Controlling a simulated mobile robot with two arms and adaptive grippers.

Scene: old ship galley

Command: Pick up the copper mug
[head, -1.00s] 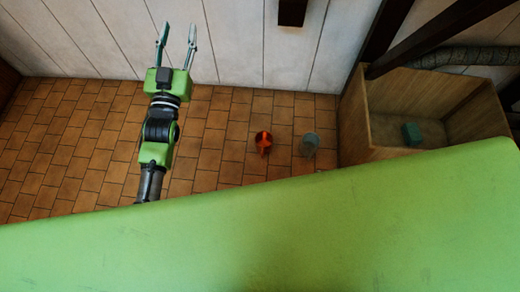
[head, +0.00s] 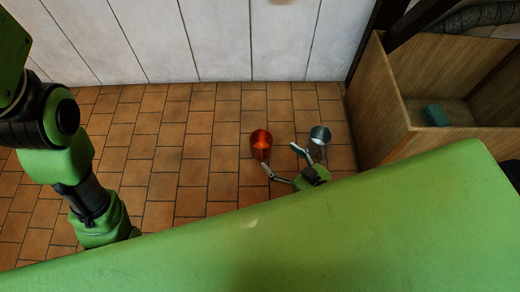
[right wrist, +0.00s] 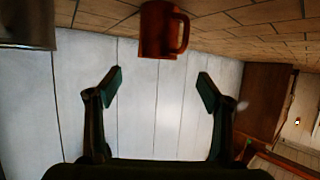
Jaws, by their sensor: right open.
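The copper mug (head: 261,143) stands on the tiled floor near the middle of the head view. My right gripper (head: 281,158) is open and empty, beside the mug on its lower right, with one fingertip close to it. Whether they touch I cannot tell. In the right wrist view the mug (right wrist: 158,32) is at the top centre with its handle on the right, beyond the open fingers (right wrist: 160,88) and not between them. My left arm shows at the left of the head view, but its gripper is not in view.
A grey metal cup (head: 320,134) stands right of the mug, close to my right gripper's other finger; it also shows in the right wrist view (right wrist: 26,28). Panelled wall lies behind; floor left of the mug is clear.

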